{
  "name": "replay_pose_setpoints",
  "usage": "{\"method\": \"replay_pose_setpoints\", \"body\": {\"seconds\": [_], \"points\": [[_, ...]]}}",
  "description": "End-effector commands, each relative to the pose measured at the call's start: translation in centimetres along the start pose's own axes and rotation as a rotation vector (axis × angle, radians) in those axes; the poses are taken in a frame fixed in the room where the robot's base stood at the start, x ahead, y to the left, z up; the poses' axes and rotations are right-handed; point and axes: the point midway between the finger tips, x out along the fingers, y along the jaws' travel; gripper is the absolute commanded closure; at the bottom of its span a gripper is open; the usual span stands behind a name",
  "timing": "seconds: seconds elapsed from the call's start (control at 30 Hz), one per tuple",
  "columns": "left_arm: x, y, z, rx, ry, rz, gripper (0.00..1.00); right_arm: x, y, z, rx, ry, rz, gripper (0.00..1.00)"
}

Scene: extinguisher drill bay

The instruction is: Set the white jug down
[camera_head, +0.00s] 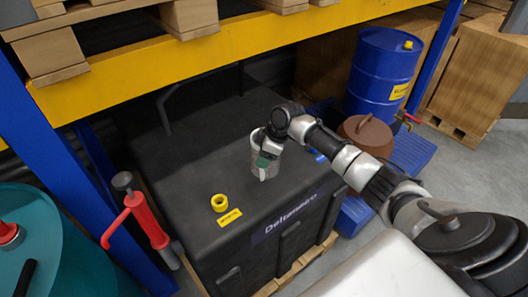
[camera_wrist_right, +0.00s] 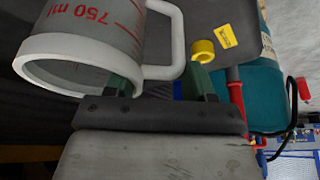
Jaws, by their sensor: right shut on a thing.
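In the right wrist view the jug (camera_wrist_right: 92,38) is large at the upper left, a greyish see-through body with red marks reading 750 ml and a white handle. The green fingers of my right gripper (camera_wrist_right: 165,85) are shut on the handle. The jug partly hides behind the gripper in the head view. I cannot tell whether its base touches the black top. My left gripper is not in view.
A yellow ring-shaped cap (camera_head: 219,203) and a yellow label lie on the black top, left of the jug. A red pump (camera_head: 145,218) stands beside the container. A blue drum (camera_head: 382,70) and a brown lidded pot (camera_head: 366,134) are at right. A yellow shelf beam (camera_head: 200,60) crosses above.

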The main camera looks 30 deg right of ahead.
Motion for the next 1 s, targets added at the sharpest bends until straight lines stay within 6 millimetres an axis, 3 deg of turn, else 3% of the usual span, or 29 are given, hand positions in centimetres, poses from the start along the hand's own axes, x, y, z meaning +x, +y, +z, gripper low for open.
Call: {"method": "replay_pose_setpoints", "body": {"seconds": [0.2, 0.23, 0.4, 0.77, 1.0], "points": [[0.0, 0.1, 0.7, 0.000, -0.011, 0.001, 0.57, 0.2, 0.1, 0.1, -0.001, 0.000, 0.002, 0.86], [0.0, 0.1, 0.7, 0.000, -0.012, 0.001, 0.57, 0.2, 0.0, 0.1, -0.001, -0.001, 0.001, 0.43], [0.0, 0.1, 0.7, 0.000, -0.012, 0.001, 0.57, 0.2, 0.0, 0.1, -0.001, -0.001, 0.001, 0.20], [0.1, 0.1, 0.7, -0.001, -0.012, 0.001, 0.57, -0.5, 0.1, 0.1, -0.002, 0.001, 0.004, 0.20], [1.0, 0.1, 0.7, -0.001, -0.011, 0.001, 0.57, -4.9, 0.2, 0.2, -0.004, 0.000, 0.007, 0.20]]}}
